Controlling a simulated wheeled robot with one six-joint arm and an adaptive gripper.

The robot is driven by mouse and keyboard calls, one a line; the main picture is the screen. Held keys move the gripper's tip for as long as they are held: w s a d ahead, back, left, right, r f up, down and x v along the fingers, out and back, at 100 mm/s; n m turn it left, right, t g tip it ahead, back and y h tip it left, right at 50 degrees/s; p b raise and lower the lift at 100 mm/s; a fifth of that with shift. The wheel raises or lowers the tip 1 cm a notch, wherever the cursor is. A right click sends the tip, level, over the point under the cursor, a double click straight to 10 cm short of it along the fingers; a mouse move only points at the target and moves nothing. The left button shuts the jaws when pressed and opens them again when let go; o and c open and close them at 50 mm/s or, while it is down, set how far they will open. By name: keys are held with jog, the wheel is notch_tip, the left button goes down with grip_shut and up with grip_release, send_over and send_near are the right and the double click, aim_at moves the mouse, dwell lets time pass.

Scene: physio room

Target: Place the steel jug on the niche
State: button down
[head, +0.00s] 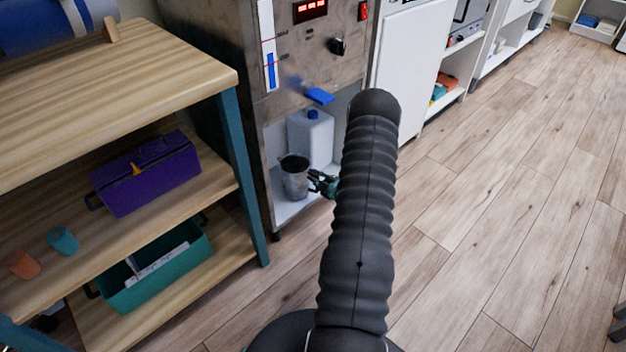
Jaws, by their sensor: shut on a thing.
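The steel jug (294,180) is a grey metal vessel with a dark open top. It is upright at the front left of the niche (290,213), the open lower compartment of the metal machine. My gripper (318,183) reaches in from the right and is shut on the jug's right side. My dark ribbed arm covers the right part of the niche and some of the gripper. I cannot tell whether the jug's base touches the niche floor.
A white canister (311,138) with a blue cap stands behind the jug in the niche. A blue tap handle (320,96) juts out above. A wooden shelf unit (120,80) with a purple toolbox (148,178) and a green bin (155,270) stands at left.

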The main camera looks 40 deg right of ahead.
jog(key=shift+f, duration=0.35)
jog(key=shift+f, duration=0.15)
jog(key=c, duration=1.2)
grip_release()
jog(key=v, duration=1.2)
